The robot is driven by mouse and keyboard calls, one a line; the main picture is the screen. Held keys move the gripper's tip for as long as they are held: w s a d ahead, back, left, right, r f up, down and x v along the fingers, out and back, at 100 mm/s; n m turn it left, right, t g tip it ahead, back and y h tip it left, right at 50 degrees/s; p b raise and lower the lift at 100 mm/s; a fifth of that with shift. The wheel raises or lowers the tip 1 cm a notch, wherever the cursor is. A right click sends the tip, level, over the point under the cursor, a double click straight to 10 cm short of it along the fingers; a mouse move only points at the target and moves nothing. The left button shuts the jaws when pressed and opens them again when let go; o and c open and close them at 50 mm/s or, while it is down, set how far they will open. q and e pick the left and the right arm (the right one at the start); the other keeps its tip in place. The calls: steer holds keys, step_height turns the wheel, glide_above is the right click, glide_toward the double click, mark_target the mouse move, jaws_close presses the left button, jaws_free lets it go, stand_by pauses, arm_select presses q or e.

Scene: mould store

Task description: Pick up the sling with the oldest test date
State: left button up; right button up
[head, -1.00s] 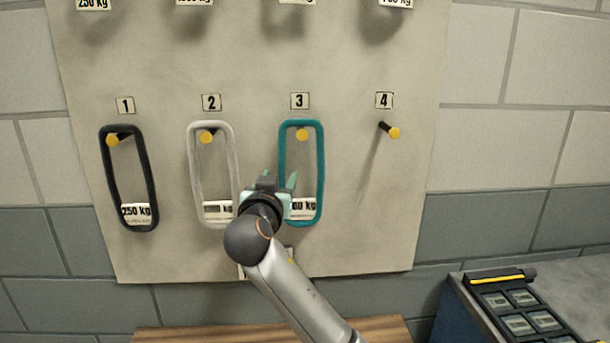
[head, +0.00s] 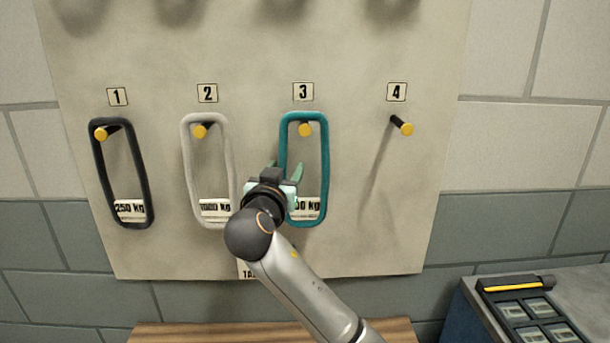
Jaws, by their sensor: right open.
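A black sling (head: 146,180) hangs on the yellow-tipped peg under number 1, with a 250 kg tag (head: 130,209). A white sling (head: 190,165) hangs on the peg under number 2; its tag (head: 214,210) is partly legible. A teal sling (head: 324,165) hangs on the peg under number 3; its tag (head: 308,207) is partly hidden by my gripper. Test dates are too small to read. My right gripper (head: 284,172) is open, with green fingers pointing up at the board, in front of the teal sling's left side; contact cannot be told. My left gripper is out of view.
Peg 4 (head: 403,126) is bare on the pale board (head: 420,210). A wooden surface (head: 170,334) lies below the board. At the lower right a grey-topped bench (head: 585,290) holds a black tray (head: 495,303) of small cards.

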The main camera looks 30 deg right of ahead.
steer(key=shift+c, duration=0.3)
jaws_close()
stand_by(0.3)
